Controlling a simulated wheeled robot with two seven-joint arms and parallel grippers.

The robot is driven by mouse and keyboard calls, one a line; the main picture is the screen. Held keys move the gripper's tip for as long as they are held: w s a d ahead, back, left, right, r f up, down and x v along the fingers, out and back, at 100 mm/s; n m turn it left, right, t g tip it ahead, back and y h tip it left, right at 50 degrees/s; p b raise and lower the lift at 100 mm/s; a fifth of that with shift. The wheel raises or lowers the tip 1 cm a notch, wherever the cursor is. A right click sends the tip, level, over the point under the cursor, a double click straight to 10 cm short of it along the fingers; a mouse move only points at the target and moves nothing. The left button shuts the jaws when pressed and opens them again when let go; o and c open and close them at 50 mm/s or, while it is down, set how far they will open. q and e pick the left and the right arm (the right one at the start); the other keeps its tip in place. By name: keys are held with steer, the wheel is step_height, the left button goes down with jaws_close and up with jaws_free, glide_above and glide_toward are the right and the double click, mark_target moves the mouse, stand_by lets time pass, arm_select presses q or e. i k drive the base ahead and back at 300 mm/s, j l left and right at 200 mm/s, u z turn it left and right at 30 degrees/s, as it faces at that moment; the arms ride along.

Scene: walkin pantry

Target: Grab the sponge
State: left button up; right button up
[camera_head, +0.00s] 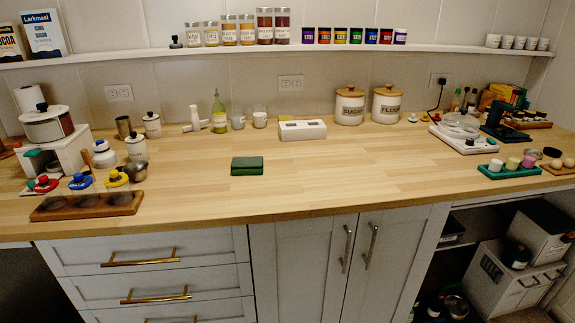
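A green block with a darker lower edge (247,166), which looks like the sponge, lies flat on the wooden counter (320,185), left of the middle. It lies alone, with bare wood around it and nothing on top. Neither of my grippers shows in the head view.
Behind the sponge stand a green bottle (219,112), a white box (302,130) and the sugar canister (349,106). A dark wooden tray (87,205) lies at the front left. A white scale (462,137) stands at the right. The counter's middle is clear.

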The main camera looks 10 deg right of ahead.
mark_target(253, 167)
steer(key=i+l, duration=0.15)
steer(key=l, duration=0.2)
steer(key=i+l+u, duration=0.1)
steer(key=l, duration=0.25)
steer(key=i+l, duration=0.2)
steer(key=l, duration=0.15)
steer(key=i+l+u, duration=0.15)
steer(key=l, duration=0.2)
steer(key=i+l, duration=0.15)
steer(key=l, duration=0.25)
